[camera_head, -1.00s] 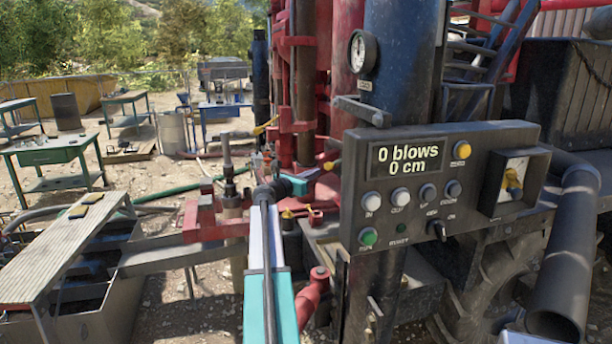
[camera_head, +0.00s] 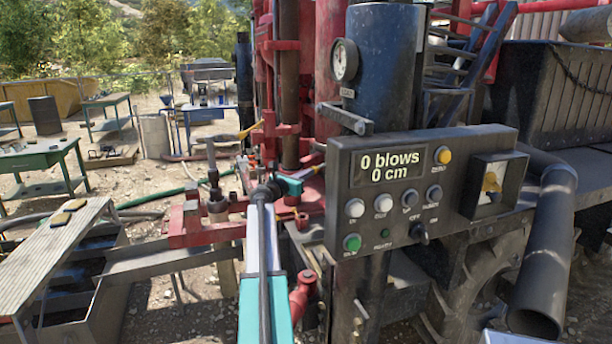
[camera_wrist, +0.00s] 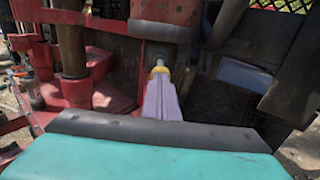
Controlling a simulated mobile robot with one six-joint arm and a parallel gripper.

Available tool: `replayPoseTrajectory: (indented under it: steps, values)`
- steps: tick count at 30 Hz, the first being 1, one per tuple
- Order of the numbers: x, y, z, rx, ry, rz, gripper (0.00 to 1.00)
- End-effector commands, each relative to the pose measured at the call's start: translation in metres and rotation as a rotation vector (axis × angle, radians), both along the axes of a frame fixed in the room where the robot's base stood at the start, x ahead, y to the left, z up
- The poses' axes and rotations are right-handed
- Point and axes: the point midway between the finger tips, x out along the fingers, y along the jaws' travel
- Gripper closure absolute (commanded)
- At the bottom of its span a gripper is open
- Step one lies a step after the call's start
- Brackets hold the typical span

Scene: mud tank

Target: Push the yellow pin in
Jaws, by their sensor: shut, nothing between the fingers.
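The yellow pin (camera_wrist: 160,70) shows in the wrist view as a yellow collar with a pale metal end, straight ahead of my fingertips. My gripper (camera_wrist: 161,85) is shut and empty, its pale lavender fingers together and pointing at the pin. In the head view my gripper (camera_head: 309,173) reaches toward the red rig, left of the control panel. A small yellow piece (camera_head: 318,167), likely the same pin, shows at its tip. I cannot tell whether the fingertips touch the pin.
The control panel (camera_head: 345,205) reads "0 blows 0 cm" and stands close right of my arm. Red rig columns (camera_head: 288,90) rise behind the gripper. A plank-topped tank (camera_head: 60,245) is at left. A dark pipe (camera_head: 545,265) is at far right.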

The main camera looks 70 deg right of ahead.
Motion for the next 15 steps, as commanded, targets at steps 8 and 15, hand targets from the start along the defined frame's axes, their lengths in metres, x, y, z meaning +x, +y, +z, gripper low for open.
replayPoseTrajectory:
  steps: [8, 15]
  values:
    - [-0.006, -0.028, 0.000, 0.000, 0.000, -0.001, 1.00]
    - [-0.014, -0.055, 0.000, 0.000, 0.000, -0.001, 1.00]
